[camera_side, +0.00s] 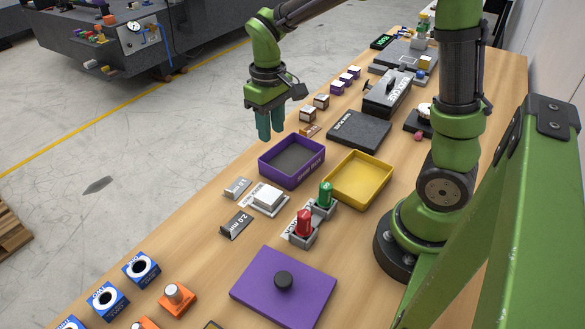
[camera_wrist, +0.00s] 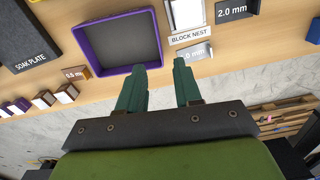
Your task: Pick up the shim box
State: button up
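An open purple-walled box with a dark floor stands on the wooden bench; its front wall (camera_side: 306,170) carries small lettering, too small to read surely, and I take it as the shim box. It appears empty. Its purple rim (camera_wrist: 92,58) shows in the wrist view, just beyond my fingers. My gripper (camera_side: 271,132) is above the bench's front edge, near the box's far left corner in the side view. In the wrist view my gripper (camera_wrist: 160,66) is open, with nothing between its two teal fingers. A flat purple lid (camera_side: 255,292) with a black knob lies apart from the box.
A yellow tray (camera_side: 345,190) stands right of the purple box. The dark soak plate (camera_side: 359,130) lies behind it. The block nest (camera_side: 266,200), a 2.0 mm block (camera_side: 236,225) and red (camera_side: 304,222) and green (camera_side: 325,193) knobbed pieces stand nearer the camera.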

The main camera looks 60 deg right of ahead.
send_over(273, 168)
notch_tip(273, 168, down, 8)
jog(key=r, duration=0.1)
notch_tip(273, 168, down, 6)
jog(key=shift+f, duration=0.1)
grip_shut()
dwell(0.3)
